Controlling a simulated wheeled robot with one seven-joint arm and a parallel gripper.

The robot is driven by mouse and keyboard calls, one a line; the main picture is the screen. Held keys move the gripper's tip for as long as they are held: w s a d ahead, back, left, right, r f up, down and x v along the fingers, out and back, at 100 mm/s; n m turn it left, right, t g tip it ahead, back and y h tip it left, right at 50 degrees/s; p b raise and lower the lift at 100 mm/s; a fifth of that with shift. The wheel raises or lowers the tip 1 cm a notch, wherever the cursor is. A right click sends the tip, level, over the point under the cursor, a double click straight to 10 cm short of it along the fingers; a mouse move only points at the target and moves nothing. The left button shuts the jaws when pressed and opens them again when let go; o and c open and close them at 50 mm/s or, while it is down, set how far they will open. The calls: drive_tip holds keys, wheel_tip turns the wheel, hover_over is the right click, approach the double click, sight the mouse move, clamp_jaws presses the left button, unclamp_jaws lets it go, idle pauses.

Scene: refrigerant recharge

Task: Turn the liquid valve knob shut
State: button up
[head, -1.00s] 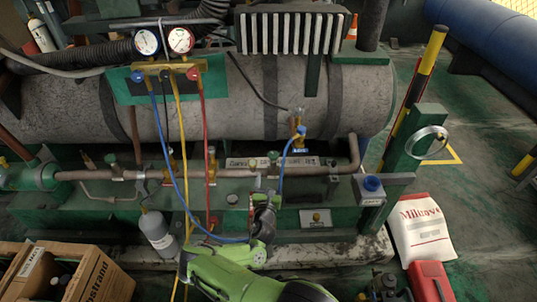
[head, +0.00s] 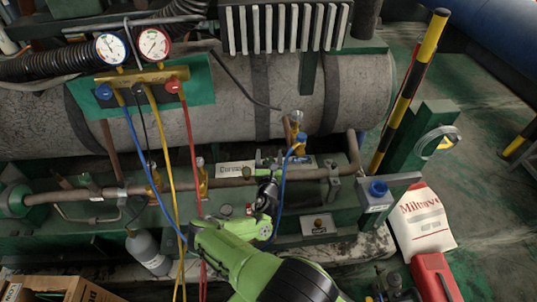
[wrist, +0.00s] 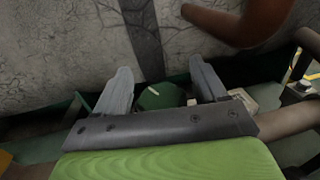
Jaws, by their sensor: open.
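A dark green round knob (wrist: 160,96) shows between and beyond the finger tips in the wrist view, partly cut off by the gripper body. I take it for the liquid valve knob, but no label on it can be read. My gripper (wrist: 160,66) is open, with one grey finger on each side of the knob; I cannot tell whether either touches it. In the head view my gripper (head: 268,176) is at the copper pipe, in front of a white label strip (head: 236,170). The knob is mostly hidden there by the gripper.
A large grey tank (head: 215,100) lies behind the pipe (head: 110,193). Blue, yellow and red hoses hang from the gauge manifold (head: 140,76) to the left. A blue hose (head: 281,190) runs close beside my gripper.

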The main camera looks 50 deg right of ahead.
drive_tip(key=c, duration=1)
drive_tip(key=shift+o, duration=0.2)
drive_tip(key=shift+m, duration=0.3)
drive_tip(key=m+g+h, duration=0.1)
drive_tip(key=g, duration=0.1)
drive_tip(key=m+g+h, duration=0.1)
drive_tip(key=g, duration=0.1)
drive_tip(key=m+g+h, duration=0.1)
drive_tip(key=m+g, duration=0.1)
drive_tip(key=shift+s+d+h+b, duration=0.1)
drive_tip(key=shift+s+h+b, duration=0.15)
drive_tip(key=shift+h+b, duration=0.1)
drive_tip(key=shift+s+d+f+m+g+h, duration=0.15)
drive_tip(key=shift+m+g, duration=0.55)
drive_tip(key=shift+g, duration=0.4)
drive_tip(key=shift+s+a+r+m+g+h, duration=0.15)
drive_tip(key=shift+m+g, duration=0.55)
drive_tip(key=shift+g, duration=0.4)
drive_tip(key=shift+s+d+f+m+g+h, duration=0.15)
drive_tip(key=shift+m+g, duration=0.55)
drive_tip(key=shift+g, duration=0.7)
drive_tip(key=o, duration=1)
drive_tip(key=shift+c, duration=0.2)
